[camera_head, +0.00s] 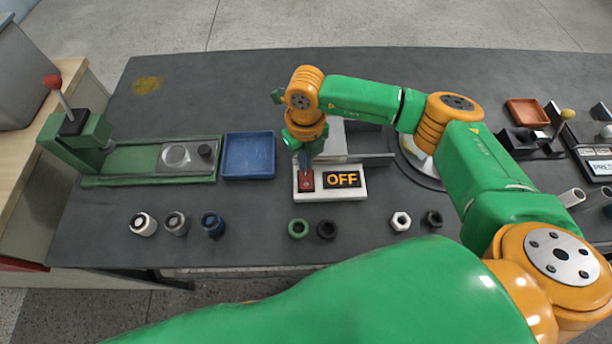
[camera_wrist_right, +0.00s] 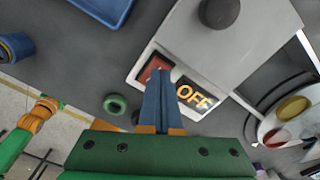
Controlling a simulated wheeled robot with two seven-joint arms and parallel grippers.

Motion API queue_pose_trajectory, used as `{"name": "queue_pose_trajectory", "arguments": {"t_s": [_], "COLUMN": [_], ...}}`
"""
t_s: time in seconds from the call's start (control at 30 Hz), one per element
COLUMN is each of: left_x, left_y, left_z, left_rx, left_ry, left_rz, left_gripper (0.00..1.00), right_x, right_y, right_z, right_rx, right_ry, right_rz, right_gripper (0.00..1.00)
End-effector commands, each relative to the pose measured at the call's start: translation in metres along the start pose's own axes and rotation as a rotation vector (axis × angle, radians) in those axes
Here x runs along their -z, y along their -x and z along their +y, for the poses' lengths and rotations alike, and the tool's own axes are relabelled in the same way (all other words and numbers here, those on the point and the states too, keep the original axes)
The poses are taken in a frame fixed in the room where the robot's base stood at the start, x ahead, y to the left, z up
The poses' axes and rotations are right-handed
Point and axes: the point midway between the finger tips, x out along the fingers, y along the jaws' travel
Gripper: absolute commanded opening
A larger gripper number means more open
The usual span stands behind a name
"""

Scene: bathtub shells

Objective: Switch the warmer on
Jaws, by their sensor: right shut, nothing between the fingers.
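The warmer is a grey unit with a white front base (camera_head: 330,195). The base carries a red rocker switch (camera_head: 306,181) and a black display (camera_head: 342,179) reading OFF in orange. In the right wrist view the red switch (camera_wrist_right: 153,70) and the OFF display (camera_wrist_right: 194,95) show just beyond the fingers. My right gripper (camera_head: 305,167) points down at the switch, shut and empty. Its blue fingertips (camera_wrist_right: 161,75) overlap the edge of the switch in the wrist view; I cannot tell whether they touch it. My left gripper is not in the head view.
A blue tray (camera_head: 249,156) and a green press with a red-knobbed lever (camera_head: 53,82) stand to the left. Green and black rings (camera_head: 299,228) lie in front of the warmer. Several small parts line the front edge.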

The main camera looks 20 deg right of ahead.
Motion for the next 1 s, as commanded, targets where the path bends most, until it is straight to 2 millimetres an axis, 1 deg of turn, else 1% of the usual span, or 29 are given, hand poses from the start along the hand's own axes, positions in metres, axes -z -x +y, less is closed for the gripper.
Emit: {"name": "queue_pose_trajectory", "arguments": {"t_s": [1.0], "left_x": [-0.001], "left_y": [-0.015], "left_z": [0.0], "left_rx": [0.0], "left_ry": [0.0], "left_rz": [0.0], "left_gripper": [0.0], "right_x": [0.0], "right_y": [-0.016], "right_z": [0.0], "right_rx": [0.0], "right_ry": [0.0], "right_rz": [0.0], "right_gripper": [0.0]}}
